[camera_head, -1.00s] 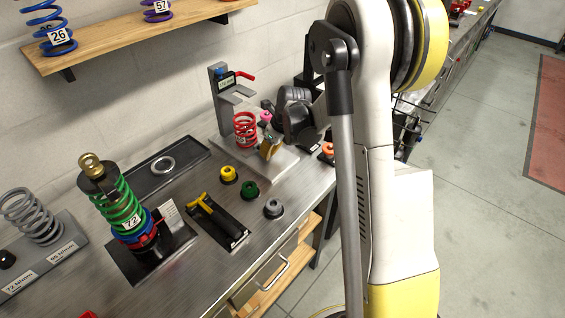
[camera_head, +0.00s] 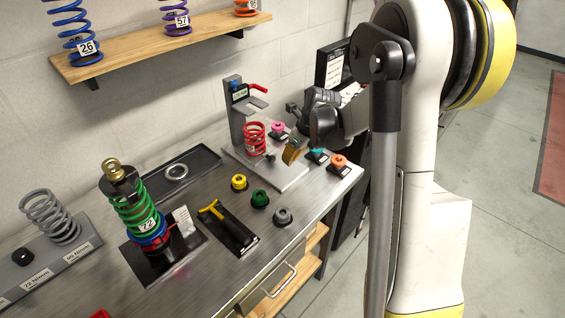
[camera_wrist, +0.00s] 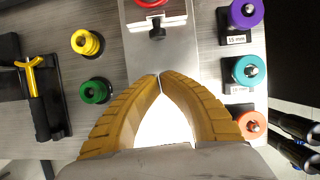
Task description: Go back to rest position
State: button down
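My gripper (camera_head: 292,151) hangs above the steel bench in the head view, just right of the red spring (camera_head: 255,138) on the tester plate. In the wrist view my gripper (camera_wrist: 160,76) has its two ribbed, yellow-brown fingers bowed, with the tips meeting and nothing between them. The fingers are over the near part of the metal plate (camera_wrist: 180,45). Only the edge of the red spring (camera_wrist: 150,3) shows at the top of the wrist view. My arm stands on the right of the head view.
The spring tester (camera_head: 238,115) stands behind the red spring. A green coil-over (camera_head: 135,213) stands at left, below a spring shelf (camera_head: 160,45). Open floor lies right.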

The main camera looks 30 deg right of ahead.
jog(key=p+v, duration=0.1)
jog(key=v, duration=0.3)
jog(key=shift+s+r, duration=0.1)
jog(key=shift+r, duration=0.3)
